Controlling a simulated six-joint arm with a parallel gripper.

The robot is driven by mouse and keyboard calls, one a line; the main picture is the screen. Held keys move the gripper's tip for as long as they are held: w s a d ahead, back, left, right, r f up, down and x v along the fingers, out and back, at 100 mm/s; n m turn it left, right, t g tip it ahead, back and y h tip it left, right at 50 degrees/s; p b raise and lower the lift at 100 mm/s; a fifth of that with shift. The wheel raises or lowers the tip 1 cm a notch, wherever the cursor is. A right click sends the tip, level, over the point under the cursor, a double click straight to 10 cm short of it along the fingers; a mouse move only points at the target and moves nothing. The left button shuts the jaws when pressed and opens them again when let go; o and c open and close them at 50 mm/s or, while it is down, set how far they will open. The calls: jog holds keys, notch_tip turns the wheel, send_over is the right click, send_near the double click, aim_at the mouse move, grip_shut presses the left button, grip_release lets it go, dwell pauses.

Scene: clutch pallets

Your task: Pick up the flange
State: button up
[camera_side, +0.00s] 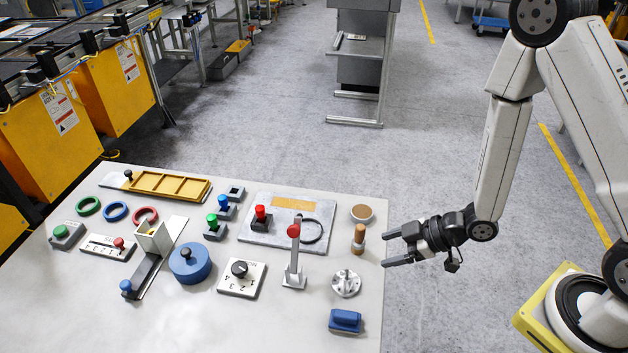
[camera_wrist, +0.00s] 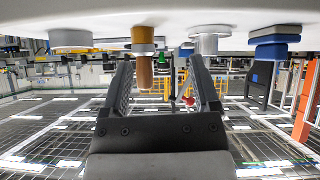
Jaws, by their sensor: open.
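The flange (camera_side: 346,283) is a silver metal disc with holes and a raised hub. It lies on the table near its right edge in the side view. My gripper (camera_side: 386,249) is open and empty at the table's right edge, above and to the right of the flange in the picture and apart from it. In the wrist view, the scene appears upside down, and the flange (camera_wrist: 208,42) hangs from the top, right of centre. My gripper's open fingers (camera_wrist: 160,72) point toward the table's things there, with nothing held between them.
A red-knobbed lever (camera_side: 294,258) stands left of the flange. A blue block (camera_side: 345,320) lies below it in the side view. Many other parts crowd the table (camera_side: 230,325).

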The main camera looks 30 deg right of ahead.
aim_at(352, 275)
jog(key=shift+s+a+r+n+y, duration=0.1)
jog(key=shift+s+a+n+y, duration=0.4)
jog(key=shift+s+a+y, duration=1.45)
jog(key=shift+w+d, duration=0.15)
jog(key=shift+w, duration=0.1)
jog(key=shift+x, duration=1.3)
jog(key=shift+w, duration=0.1)
jog(key=shift+x, duration=2.55)
jog(key=shift+r, duration=0.1)
grip_shut()
